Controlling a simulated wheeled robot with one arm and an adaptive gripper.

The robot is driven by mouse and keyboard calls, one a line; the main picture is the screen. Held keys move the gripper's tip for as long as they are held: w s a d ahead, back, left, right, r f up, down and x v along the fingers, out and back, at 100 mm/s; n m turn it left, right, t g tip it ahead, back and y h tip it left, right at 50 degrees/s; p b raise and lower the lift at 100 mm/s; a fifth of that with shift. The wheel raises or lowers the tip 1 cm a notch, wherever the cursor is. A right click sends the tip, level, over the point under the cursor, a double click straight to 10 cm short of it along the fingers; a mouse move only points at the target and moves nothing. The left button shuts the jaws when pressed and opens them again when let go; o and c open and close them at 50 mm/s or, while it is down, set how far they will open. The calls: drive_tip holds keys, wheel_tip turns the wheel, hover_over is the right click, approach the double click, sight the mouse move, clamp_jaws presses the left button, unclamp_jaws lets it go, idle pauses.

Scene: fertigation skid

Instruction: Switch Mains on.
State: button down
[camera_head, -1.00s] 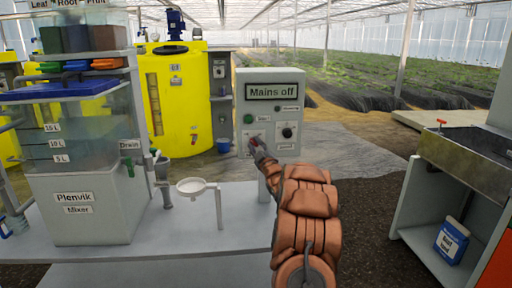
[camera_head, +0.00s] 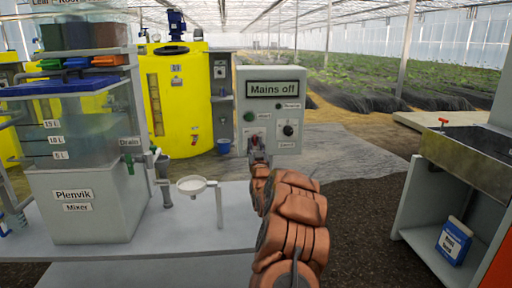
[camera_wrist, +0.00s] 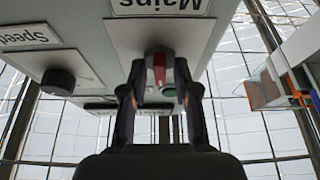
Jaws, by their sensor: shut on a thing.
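The grey control box (camera_head: 286,153) stands at the centre of the head view, and its display (camera_head: 276,89) reads "Mains off". In the wrist view, which looks inverted, the "Mains" label (camera_wrist: 160,5) is on the panel beside the red switch handle (camera_wrist: 159,66). My gripper (camera_wrist: 158,80) has one finger on each side of that handle and is shut on it. In the head view my gripper (camera_head: 257,152) is at the box's lower left and largely hides the switch.
A black "Speed" knob (camera_wrist: 58,80) and a green button (camera_head: 249,117) are on the same panel. The Plenvik mixer tank (camera_head: 90,215), a white funnel (camera_head: 191,184) and a yellow tank (camera_head: 190,110) stand left. A sink cabinet (camera_head: 465,165) stands right.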

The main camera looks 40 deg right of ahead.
drive_tip(key=m+g+h, duration=0.1)
drive_tip(key=m, duration=0.1)
drive_tip(key=m+g+h+b, duration=0.1)
drive_tip(key=m, duration=0.2)
drive_tip(key=shift+w+a+m, duration=0.2)
drive_tip(key=shift+m, duration=0.1)
drive_tip(key=m+g, duration=0.1)
drive_tip(key=m, duration=0.1)
drive_tip(key=m+g+h+b, duration=0.1)
drive_tip(key=m, duration=0.2)
drive_tip(key=shift+a+m+g+h, duration=0.1)
drive_tip(key=shift+m+g+h, duration=0.2)
drive_tip(key=shift+r+m+g, duration=0.25)
drive_tip(key=shift+m+g, duration=0.35)
drive_tip(key=shift+m, duration=0.6)
drive_tip(key=c, duration=1.2)
unclamp_jaws()
drive_tip(key=shift+f, duration=0.1)
